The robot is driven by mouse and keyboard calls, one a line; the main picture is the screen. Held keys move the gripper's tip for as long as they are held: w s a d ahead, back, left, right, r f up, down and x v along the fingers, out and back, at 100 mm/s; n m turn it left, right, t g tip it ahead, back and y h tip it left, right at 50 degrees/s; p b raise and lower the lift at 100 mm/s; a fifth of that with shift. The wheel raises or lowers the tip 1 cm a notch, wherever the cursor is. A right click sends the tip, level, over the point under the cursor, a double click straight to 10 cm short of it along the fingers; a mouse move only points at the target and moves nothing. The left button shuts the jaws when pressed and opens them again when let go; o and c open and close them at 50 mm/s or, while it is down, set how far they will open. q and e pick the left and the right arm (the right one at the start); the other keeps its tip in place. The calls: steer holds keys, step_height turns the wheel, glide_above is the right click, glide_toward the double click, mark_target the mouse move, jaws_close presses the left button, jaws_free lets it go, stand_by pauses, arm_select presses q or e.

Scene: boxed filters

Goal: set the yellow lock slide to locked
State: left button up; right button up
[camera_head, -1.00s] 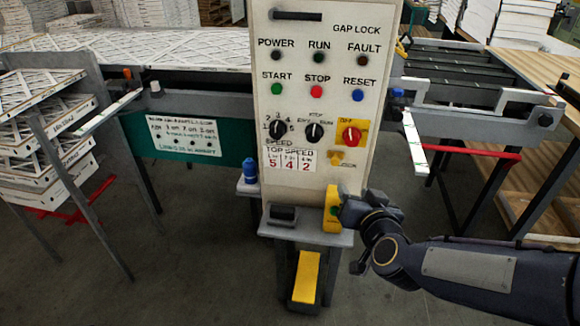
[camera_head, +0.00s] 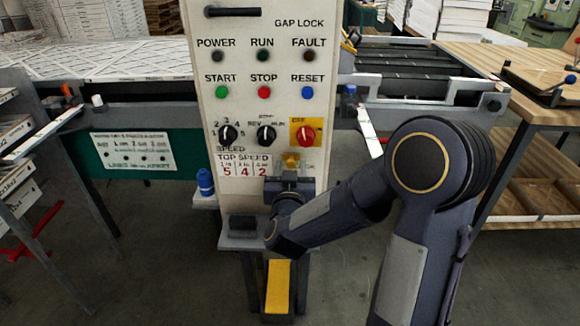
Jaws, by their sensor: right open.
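The yellow lock slide (camera_head: 290,159) is a small yellow piece low on the front of the pale control panel (camera_head: 206,130), just under the red knob on its yellow plate. My right gripper (camera_head: 290,178) is open, right below the slide and close to the panel. Its wrist and fingers hide the slide's lower part, and I cannot tell whether they touch it. The small lettering beside the slide is too blurred to read. My left gripper is not in view.
A red knob (camera_head: 306,136) sits just above the slide, with black dials (camera_head: 266,135) to its left. A blue bottle-shaped item (camera_head: 205,182) stands left of the panel. A dark block (camera_head: 242,224) lies on the small shelf below. A conveyor (camera_head: 400,75) runs behind on the right.

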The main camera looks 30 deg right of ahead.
steer(key=shift+w+d, duration=0.2)
steer(key=shift+w, duration=0.1)
jaws_close()
